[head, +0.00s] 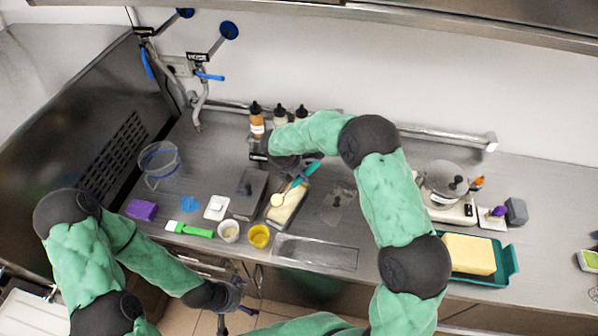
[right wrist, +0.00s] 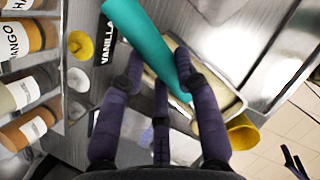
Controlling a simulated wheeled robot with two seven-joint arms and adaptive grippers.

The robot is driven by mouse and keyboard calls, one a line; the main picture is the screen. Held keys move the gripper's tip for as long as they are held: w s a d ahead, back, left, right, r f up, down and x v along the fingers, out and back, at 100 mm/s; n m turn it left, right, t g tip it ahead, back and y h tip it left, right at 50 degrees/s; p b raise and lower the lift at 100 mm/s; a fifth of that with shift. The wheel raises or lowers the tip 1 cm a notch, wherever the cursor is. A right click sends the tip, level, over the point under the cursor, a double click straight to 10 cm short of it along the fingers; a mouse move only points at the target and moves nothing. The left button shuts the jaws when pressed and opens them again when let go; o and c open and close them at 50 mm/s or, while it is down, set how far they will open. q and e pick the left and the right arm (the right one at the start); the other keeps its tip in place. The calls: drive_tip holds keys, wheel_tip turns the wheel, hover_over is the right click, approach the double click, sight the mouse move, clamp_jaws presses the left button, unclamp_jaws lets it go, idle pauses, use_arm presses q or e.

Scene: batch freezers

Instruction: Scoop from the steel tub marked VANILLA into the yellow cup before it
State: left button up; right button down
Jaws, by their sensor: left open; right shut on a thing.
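The steel tub (head: 273,221) with pale contents stands on the counter; the right wrist view shows its rim (right wrist: 238,104) and a black VANILLA label (right wrist: 106,40). The yellow cup (head: 259,237) stands upright before it and also shows in the right wrist view (right wrist: 243,133). My right gripper (right wrist: 158,80) is shut on the teal scoop (head: 301,178), whose handle (right wrist: 160,45) slants between the fingers. A round pale-yellow end of the scoop shows over the tub's left side; I cannot tell whether it touches the contents. My left gripper (head: 236,298) is open and empty off the counter's front.
A covered steel tub (head: 247,190), a small white cup (head: 228,231) and a green-handled tool (head: 190,230) are left of the yellow cup. Sauce bottles (head: 257,122) stand behind. A teal tray (head: 510,267) with a yellow block (head: 469,254) is at right.

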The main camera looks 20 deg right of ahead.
drive_tip(key=shift+w+d+r+g+y+p, duration=0.2)
drive_tip(key=shift+d+y+p, duration=0.35)
drive_tip(key=shift+p, duration=0.8)
drive_tip(key=shift+w+d+r+g+y+p, duration=0.15)
drive_tip(key=shift+d+y+p, duration=0.35)
drive_tip(key=shift+p, duration=0.85)
drive_tip(key=shift+w+d+f+y+p, duration=0.15)
drive_tip(key=shift+y+p, duration=0.2)
drive_tip(key=shift+p, duration=0.4)
